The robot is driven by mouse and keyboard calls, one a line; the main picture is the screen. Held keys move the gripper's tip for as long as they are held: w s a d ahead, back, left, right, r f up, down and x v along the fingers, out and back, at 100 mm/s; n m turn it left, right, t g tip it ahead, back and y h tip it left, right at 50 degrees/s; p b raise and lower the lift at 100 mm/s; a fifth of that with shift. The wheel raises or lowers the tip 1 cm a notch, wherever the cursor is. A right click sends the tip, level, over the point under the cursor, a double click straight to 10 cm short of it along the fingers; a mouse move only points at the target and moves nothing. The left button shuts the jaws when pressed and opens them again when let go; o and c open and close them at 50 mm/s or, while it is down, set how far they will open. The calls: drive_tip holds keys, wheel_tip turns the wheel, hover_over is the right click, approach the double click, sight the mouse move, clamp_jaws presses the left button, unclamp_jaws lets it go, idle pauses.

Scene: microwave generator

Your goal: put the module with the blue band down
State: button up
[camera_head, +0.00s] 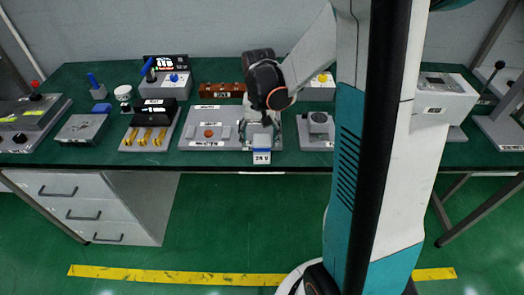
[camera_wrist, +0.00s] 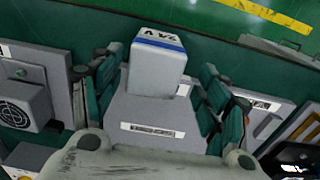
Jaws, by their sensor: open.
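The module with the blue band (camera_wrist: 155,58) is a pale block with dark lettering on its end. In the wrist view it is between the two fingers of my gripper (camera_wrist: 160,85), with a gap showing on each side. In the head view the module (camera_head: 262,152) is at the table's front edge, right of the grey panel plate, below my gripper (camera_head: 262,127). My gripper is open. A grey labelled surface (camera_wrist: 150,112) lies behind the module in the wrist view. The module's underside is hidden, so I cannot tell what it rests on.
The grey panel plate (camera_head: 205,145) with an orange button is just left of my gripper. A grey device (camera_head: 318,128) stands close on the right. A unit with yellow parts (camera_head: 150,138) is further left. The green table (camera_head: 225,80) has bare room at the back.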

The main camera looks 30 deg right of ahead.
drive_tip(key=f+b, duration=0.2)
drive_tip(key=f, duration=0.3)
drive_tip(key=shift+s+d+f+b, duration=0.15)
drive_tip(key=shift+s+d+b, duration=0.1)
drive_tip(key=shift+b, duration=0.15)
drive_tip(key=c, duration=1.4)
wheel_tip(320, 180, up, 20)
drive_tip(key=p, duration=0.7)
drive_tip(key=shift+a, duration=0.1)
